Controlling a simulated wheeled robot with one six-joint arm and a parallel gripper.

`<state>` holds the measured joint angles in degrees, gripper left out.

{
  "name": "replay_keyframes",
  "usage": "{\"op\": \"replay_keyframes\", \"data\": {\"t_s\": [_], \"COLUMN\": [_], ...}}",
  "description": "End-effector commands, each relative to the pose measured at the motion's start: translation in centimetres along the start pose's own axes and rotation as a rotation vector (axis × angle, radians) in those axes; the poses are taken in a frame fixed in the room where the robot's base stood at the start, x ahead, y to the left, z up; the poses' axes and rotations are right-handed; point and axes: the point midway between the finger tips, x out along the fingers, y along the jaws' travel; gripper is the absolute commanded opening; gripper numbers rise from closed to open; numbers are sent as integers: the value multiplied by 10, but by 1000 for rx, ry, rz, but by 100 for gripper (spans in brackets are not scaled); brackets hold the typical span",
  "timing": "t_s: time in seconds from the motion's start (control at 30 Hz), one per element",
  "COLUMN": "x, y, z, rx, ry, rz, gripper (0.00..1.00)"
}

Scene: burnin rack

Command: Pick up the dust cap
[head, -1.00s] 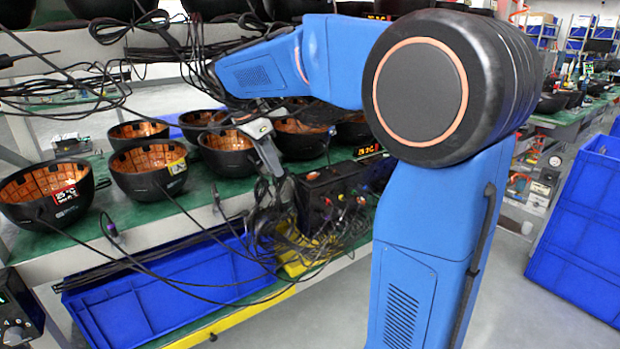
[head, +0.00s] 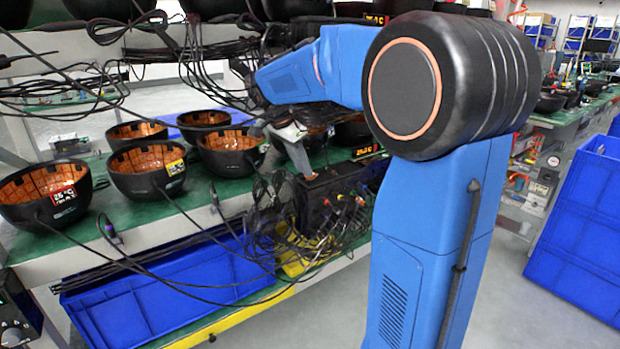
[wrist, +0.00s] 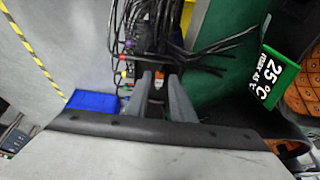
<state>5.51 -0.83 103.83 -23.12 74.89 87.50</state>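My gripper (head: 305,172) points down at the black box (head: 333,200) with coloured connectors on the bench. In the wrist view my gripper (wrist: 159,76) has its two grey fingers apart. A small orange and white piece (wrist: 158,79) shows between the fingertips; I cannot tell whether it touches them. No dust cap can be told for certain; small red and yellow connector parts (wrist: 122,73) lie left of the fingers in the wrist view.
Black cables (head: 270,215) hang in a tangle left of the box. Black bowls with copper-coloured insides (head: 147,167) stand along the green bench. A blue bin (head: 160,300) is below. A green 25°C label (wrist: 278,75) is at the right of the wrist view.

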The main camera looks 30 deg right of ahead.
Motion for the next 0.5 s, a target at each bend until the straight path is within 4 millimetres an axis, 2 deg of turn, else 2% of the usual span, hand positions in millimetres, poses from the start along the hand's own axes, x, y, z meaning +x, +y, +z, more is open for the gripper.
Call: {"op": "replay_keyframes", "data": {"t_s": [0.2,0.43,0.47,0.5], "x": [19,19,19,19], "y": [0,0,0,0], "z": [0,0,0,0], "rx": [0,0,0,0], "ry": [0,0,0,0], "rz": [1,0,0,0], "gripper": [22,22,17,7]}}
